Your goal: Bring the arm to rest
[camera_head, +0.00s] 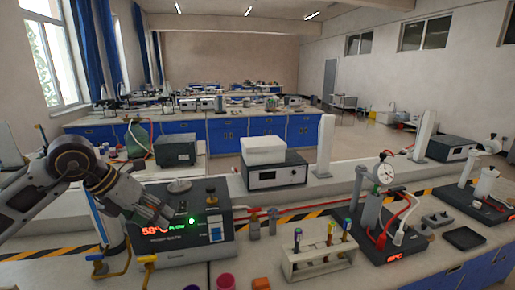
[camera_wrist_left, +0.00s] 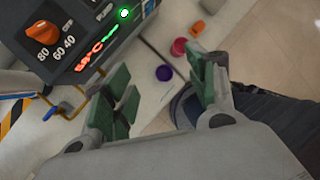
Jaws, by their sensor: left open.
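My left arm comes in from the left in the head view, and its gripper (camera_head: 150,214) is in front of the dark control box (camera_head: 190,245), partly covering its red display. The fingers are hard to make out there. In the left wrist view my left gripper (camera_wrist_left: 162,82) is open, its green-padded fingers apart with nothing between them. The control box also shows in the wrist view (camera_wrist_left: 72,28), with an orange knob, a green light and a red readout to the left of the fingers. My right gripper is not in view.
Small coloured caps, a magenta one (camera_head: 226,281) and an orange one (camera_head: 261,284), sit at the bench's front edge. A rack (camera_head: 316,262) with several tubes stands to the right. Beyond it is a gauge stand (camera_head: 372,212). A white-topped box (camera_head: 274,172) stands behind.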

